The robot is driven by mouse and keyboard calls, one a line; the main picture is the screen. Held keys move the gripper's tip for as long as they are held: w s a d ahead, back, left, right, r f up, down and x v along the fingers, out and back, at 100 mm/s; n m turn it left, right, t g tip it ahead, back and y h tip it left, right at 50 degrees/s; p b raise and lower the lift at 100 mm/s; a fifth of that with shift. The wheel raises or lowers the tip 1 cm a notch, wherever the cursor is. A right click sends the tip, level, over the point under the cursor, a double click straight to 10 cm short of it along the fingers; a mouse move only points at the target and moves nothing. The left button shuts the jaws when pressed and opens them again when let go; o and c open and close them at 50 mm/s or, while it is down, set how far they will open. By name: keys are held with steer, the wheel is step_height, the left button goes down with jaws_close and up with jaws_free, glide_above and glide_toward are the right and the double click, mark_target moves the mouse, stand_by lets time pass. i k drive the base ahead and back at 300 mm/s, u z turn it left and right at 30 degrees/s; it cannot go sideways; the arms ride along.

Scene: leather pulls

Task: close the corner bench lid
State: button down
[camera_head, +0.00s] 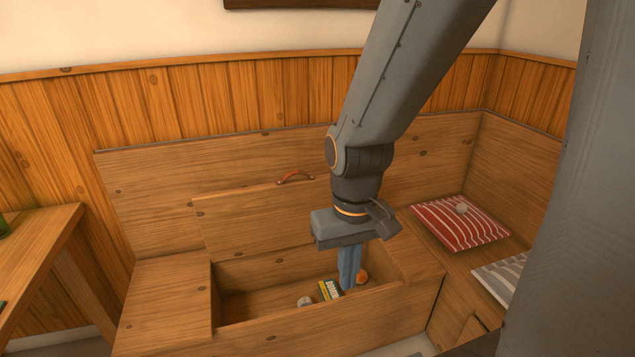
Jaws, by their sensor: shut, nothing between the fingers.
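The corner bench lid (255,223) is open, tilted up against the bench backrest. A reddish-brown leather pull (295,178) sits on its top edge. Below it the bench's storage box (245,309) is open, with a small yellow and dark box (329,290), a pale round thing (305,301) and an orange round thing (362,277) inside. My gripper (348,287) points down in front of the lid, at the right part of the opening. Its blue fingers are together and hold nothing. My arm hides the right part of the lid.
A red striped cushion (460,223) with a small pale object on it and a grey striped cushion (503,274) lie on the right bench seat. The left seat (165,295) is bare. A wooden table (38,240) stands at the far left.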

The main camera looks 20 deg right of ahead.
mark_target(247, 221)
steer(key=z, duration=0.25)
steer(key=i, duration=1.05)
steer(key=u, duration=0.2)
